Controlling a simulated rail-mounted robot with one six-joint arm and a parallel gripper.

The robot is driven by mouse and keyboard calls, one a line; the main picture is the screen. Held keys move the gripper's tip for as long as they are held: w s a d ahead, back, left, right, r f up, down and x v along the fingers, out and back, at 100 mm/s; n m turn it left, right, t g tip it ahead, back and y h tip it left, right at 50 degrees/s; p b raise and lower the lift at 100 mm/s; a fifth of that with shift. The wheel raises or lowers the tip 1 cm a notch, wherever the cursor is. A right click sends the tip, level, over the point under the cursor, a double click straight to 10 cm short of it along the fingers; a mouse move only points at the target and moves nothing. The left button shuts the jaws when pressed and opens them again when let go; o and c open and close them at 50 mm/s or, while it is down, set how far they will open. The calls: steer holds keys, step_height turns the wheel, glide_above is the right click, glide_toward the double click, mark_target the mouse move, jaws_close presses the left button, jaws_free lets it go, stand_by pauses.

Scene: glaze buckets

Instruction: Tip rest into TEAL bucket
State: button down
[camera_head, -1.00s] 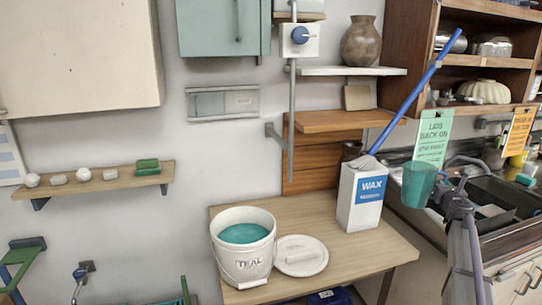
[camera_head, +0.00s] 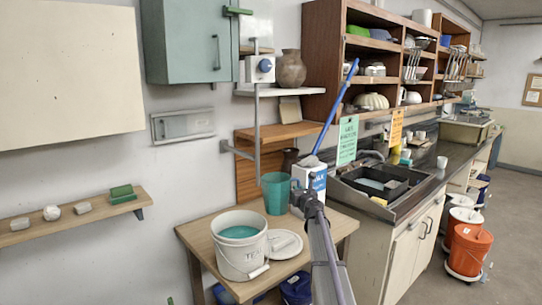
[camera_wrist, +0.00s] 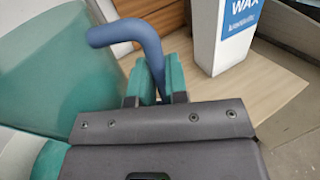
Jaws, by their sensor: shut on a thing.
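The white TEAL bucket (camera_head: 240,264) stands open on the wooden table, with teal liquid (camera_head: 238,232) inside. Its white lid (camera_head: 287,244) lies on the table, close to the bucket's right side. My gripper (camera_head: 298,190) is shut on the handle of a teal jug (camera_head: 276,195), which looks upright. The jug is above and to the right of the bucket in the picture, apart from it. The wrist view shows the jug's wall (camera_wrist: 45,85) at left and its blue handle (camera_wrist: 128,32) between my gripper's fingers (camera_wrist: 157,82). The jug's contents are hidden.
A white WAX carton (camera_head: 310,172) with a blue stick in it stands behind my gripper; it also shows in the wrist view (camera_wrist: 222,40). A wall shelf (camera_head: 75,215) holds small pieces at left. A sink (camera_head: 370,190) lies to the right. An orange bucket (camera_head: 470,250) stands on the floor.

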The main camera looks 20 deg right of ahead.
steer(key=shift+n+y, duration=0.7)
steer(key=shift+y, duration=0.2)
steer(key=a+r+p, duration=0.2)
steer(key=r+p, duration=0.3)
steer(key=s+a+r+p, duration=0.1)
steer(key=r+p, duration=0.3)
steer(key=r, duration=0.1)
steer(key=s+a+r+p, duration=0.1)
steer(key=a+r+p, duration=0.1)
steer(key=r+p, duration=0.2)
steer(key=shift+a+r+p, duration=0.35)
steer(key=shift+r+p, duration=0.05)
steer(key=shift+p, duration=0.4)
steer(key=n, duration=0.3)
steer(key=r+n+p, duration=0.1)
steer(key=n, duration=0.4)
steer(key=shift+a+r+n+p, duration=0.15)
steer(key=shift+r+n+p, duration=0.2)
steer(key=shift+n+p, duration=0.05)
